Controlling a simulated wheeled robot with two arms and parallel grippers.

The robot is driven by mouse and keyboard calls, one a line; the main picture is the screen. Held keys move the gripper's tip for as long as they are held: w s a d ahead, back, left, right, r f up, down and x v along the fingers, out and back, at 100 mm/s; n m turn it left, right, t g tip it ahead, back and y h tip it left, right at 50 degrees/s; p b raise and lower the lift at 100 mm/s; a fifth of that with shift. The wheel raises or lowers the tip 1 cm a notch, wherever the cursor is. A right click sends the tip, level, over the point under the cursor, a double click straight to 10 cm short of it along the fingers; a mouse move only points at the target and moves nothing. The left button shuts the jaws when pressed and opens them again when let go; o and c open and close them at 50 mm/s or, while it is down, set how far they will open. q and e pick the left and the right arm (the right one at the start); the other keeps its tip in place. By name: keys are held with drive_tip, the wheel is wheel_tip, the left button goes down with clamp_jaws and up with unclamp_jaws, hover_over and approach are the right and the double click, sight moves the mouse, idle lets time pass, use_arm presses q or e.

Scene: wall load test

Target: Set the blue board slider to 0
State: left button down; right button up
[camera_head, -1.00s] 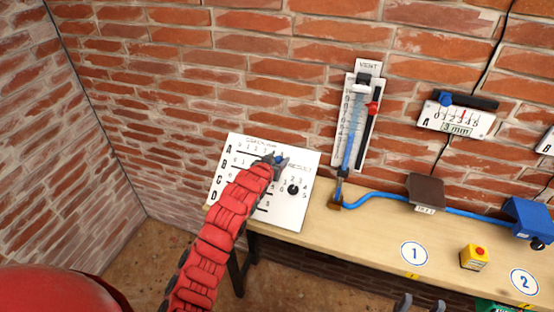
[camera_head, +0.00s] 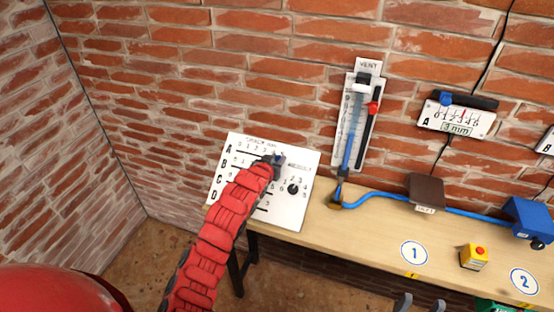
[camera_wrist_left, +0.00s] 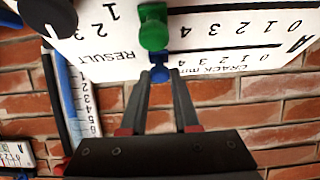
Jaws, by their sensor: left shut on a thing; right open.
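The white board (camera_head: 291,216) with rows A to D and a RESULT dial leans at the left end of the bench. My left gripper (camera_head: 278,158) is at the right end of its top row, and its fingers cover most of the blue slider. In the left wrist view, the blue slider knob (camera_wrist_left: 160,66) sits between the closed fingertips (camera_wrist_left: 160,73), far from the 0 end of row A. A green knob (camera_wrist_left: 153,27) is right beside it on the row below. My right gripper (camera_head: 420,303) shows only its fingertips at the bottom edge, apart and empty.
A black dial (camera_head: 293,189) is on the board, right of the rows. A VENT gauge (camera_head: 355,120) hangs on the brick wall, with a blue hose (camera_head: 385,198) along the bench. A yellow box with a red button (camera_head: 474,257) stands on the bench (camera_head: 375,235).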

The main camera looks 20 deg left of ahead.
idle(0.8)
use_arm(q)
drive_tip(key=b, duration=1.1)
approach(238, 143)
drive_tip(key=w, duration=0.1)
drive_tip(key=w+f, duration=0.1)
drive_tip(key=w+d, duration=0.1)
drive_tip(key=shift+w+d+f, duration=0.15)
drive_tip(key=shift+w+f, duration=0.25)
drive_tip(key=shift+a, duration=0.3)
drive_tip(key=shift+a+r+b, duration=0.1)
drive_tip(key=shift+r+b, duration=0.05)
drive_tip(key=shift+b, duration=0.15)
drive_tip(key=c, duration=0.9)
unclamp_jaws()
drive_tip(key=shift+a, duration=0.1)
drive_tip(key=shift+o, duration=1.2)
